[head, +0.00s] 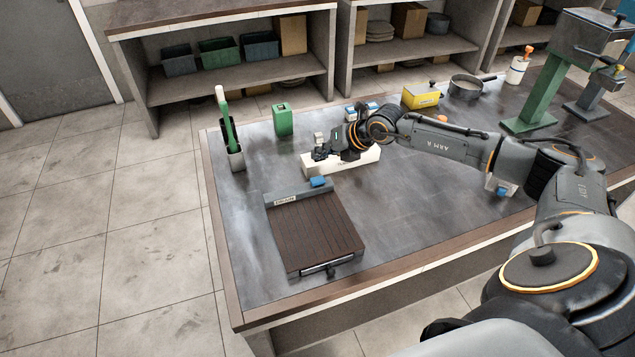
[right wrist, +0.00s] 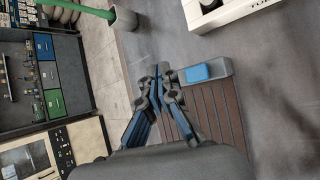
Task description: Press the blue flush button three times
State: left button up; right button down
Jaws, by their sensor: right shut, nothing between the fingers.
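A blue button (head: 318,182) sits on the grey header bar at the far end of a brown slatted panel (head: 318,230) on the table. The same blue button (right wrist: 197,73) shows in the right wrist view, just right of the fingertips. My right gripper (head: 321,153) is shut and empty. In the head view it appears beyond the button, in front of a white block (head: 342,172). In the right wrist view, the right gripper's tips (right wrist: 163,72) appear beside the bar's left end. I cannot tell their height above it. My left gripper is out of view.
A grey holder with a green-handled tool (head: 236,158) stands at the table's left edge. A green container (head: 283,120), a yellow box (head: 421,97) and a round pan (head: 466,88) stand farther back. The tabletop right of the panel is mostly clear.

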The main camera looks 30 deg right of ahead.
aim_at(320, 181)
pick_arm(q)
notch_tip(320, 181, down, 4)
jog(key=b, duration=0.3)
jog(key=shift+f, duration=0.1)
pick_arm(e)
notch_tip(320, 181, down, 6)
pick_arm(q)
jog(key=shift+b, duration=0.3)
pick_arm(e)
jog(key=shift+f, duration=0.1)
dwell(0.6)
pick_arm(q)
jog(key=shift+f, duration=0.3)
pick_arm(e)
jog(key=shift+f, duration=0.3)
pick_arm(q)
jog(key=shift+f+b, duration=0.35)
jog(key=shift+b, duration=0.25)
pick_arm(e)
jog(key=shift+f, duration=0.55)
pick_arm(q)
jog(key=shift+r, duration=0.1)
pick_arm(e)
jog(key=shift+r, duration=0.1)
pick_arm(q)
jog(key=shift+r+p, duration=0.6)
jog(key=shift+p, duration=0.1)
pick_arm(e)
jog(key=shift+r, duration=0.85)
